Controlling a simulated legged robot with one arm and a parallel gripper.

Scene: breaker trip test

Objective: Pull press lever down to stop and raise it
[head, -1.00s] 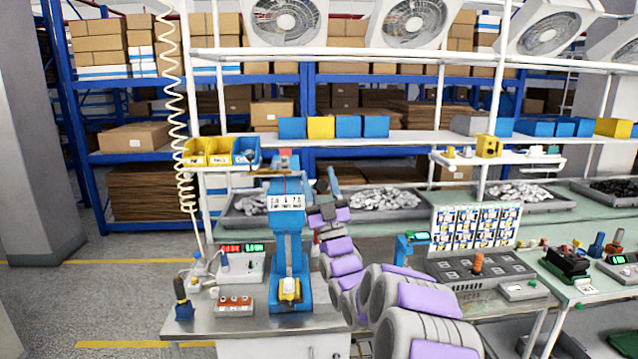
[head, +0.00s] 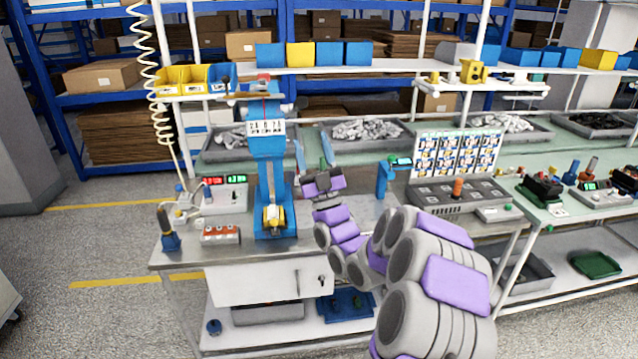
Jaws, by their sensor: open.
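The blue press (head: 267,146) stands upright on the metal bench, with a white label on its head and a yellow part on its base. A thin bar with a dark knob at the top left of the press looks like the press lever (head: 226,82); it is small, and its exact angle is hard to tell. My gripper (head: 314,154) is open and empty, right of the press head. Its two bluish fingers point up and stand apart. It is clear of the lever, and I see no contact with the press.
A red-buttoned box (head: 221,234), a blue-based tool (head: 168,228) and a box with displays (head: 222,197) sit left of the press. A blue stand (head: 388,180) and a control panel (head: 470,196) are to the right.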

